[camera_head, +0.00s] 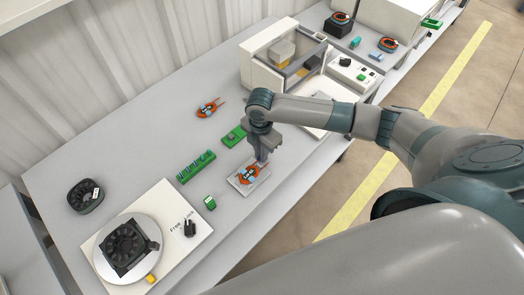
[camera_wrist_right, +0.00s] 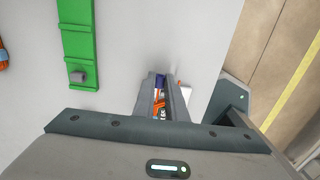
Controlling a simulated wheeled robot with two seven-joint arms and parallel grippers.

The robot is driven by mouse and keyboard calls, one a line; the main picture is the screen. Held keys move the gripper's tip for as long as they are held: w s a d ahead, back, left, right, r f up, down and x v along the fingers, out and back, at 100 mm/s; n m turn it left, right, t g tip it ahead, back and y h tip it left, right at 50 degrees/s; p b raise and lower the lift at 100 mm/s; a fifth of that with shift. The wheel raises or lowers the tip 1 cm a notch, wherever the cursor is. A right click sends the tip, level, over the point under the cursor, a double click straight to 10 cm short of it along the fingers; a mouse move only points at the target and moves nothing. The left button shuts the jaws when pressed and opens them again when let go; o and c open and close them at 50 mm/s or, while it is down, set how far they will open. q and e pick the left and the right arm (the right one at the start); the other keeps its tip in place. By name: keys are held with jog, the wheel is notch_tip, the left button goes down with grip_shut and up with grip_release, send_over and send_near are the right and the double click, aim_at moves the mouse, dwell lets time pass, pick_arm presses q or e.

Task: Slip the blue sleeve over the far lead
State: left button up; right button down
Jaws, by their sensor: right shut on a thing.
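An orange wire coil (camera_head: 246,176) with blue-and-white marking lies on a small pale plate (camera_head: 237,186) near the table's front edge. My right gripper (camera_head: 262,163) points down over the plate's far side, by the coil's leads. In the right wrist view the fingers (camera_wrist_right: 160,84) are shut on a dark blue piece, which looks like the blue sleeve (camera_wrist_right: 160,80). The coil's orange and white parts show just below it, between the fingers. The leads are mostly hidden, so I cannot tell whether the sleeve is around the far lead. My left gripper is out of view.
Another orange coil (camera_head: 207,109) lies farther back. A green board (camera_head: 233,136), a green rack (camera_head: 196,167) and a green block (camera_head: 210,202) are nearby. A white open-front machine (camera_head: 262,70) stands behind; a turntable (camera_head: 112,265) is front left.

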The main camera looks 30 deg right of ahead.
jog(key=shift+s+a, duration=0.15)
jog(key=shift+a, duration=0.2)
dwell(0.4)
jog(key=c, duration=1.7)
grip_release()
jog(key=shift+p, duration=0.3)
jog(key=shift+r+p, duration=2.5)
jog(key=shift+p, duration=0.1)
jog(key=shift+r, duration=0.1)
jog(key=shift+r, duration=0.6)
notch_tip(320, 180, up, 16)
jog(key=b, duration=0.4)
